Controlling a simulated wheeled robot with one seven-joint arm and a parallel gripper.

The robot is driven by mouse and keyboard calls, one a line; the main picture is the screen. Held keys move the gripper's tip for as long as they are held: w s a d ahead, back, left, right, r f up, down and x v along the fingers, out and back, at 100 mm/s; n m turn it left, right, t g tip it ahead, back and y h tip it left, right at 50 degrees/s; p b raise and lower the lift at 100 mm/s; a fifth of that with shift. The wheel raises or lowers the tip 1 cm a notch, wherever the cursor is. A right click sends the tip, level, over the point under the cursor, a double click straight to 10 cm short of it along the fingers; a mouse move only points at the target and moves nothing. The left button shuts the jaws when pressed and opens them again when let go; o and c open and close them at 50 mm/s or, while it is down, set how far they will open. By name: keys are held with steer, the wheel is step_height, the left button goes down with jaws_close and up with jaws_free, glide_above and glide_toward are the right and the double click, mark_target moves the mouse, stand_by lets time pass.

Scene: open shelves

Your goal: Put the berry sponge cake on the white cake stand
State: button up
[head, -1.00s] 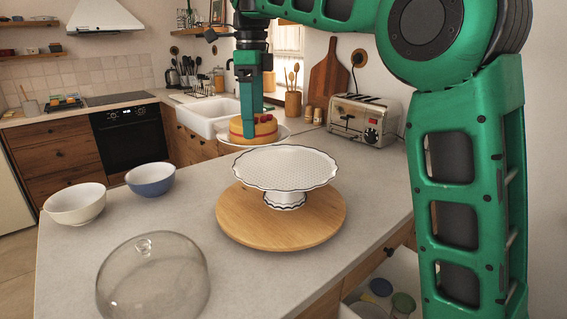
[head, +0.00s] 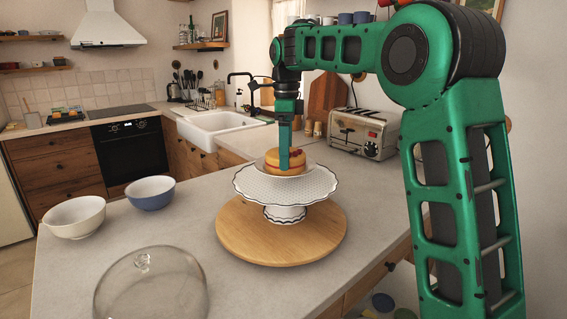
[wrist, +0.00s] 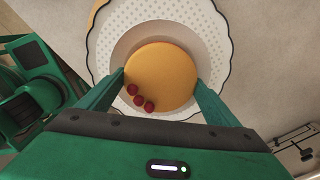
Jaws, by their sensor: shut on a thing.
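The berry sponge cake (head: 285,163), golden with red berries on top, is between the fingers of my gripper (head: 284,168). In the wrist view, the cake (wrist: 165,75) sits between both shut-on fingers (wrist: 160,88). A plain pale disc (wrist: 128,48), seemingly a plate, shows around and under the cake. The white cake stand (head: 285,188), dotted with a dark scalloped rim, stands on a round wooden board (head: 250,240). In the wrist view, the stand (wrist: 110,30) lies beneath the cake, which is off its middle. I cannot tell whether the plate touches the stand.
A glass dome (head: 150,285) is on the counter at front left. A white bowl (head: 75,217) and a blue bowl (head: 150,193) stand at left. A toaster (head: 362,133) is at back right. The stand's top looks clear apart from the cake's spot.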

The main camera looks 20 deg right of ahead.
steer(key=shift+f, duration=1.45)
steer(key=o, duration=1.4)
steer(key=shift+f, duration=0.1)
step_height(320, 180, up, 12)
steer(key=shift+r, duration=0.1)
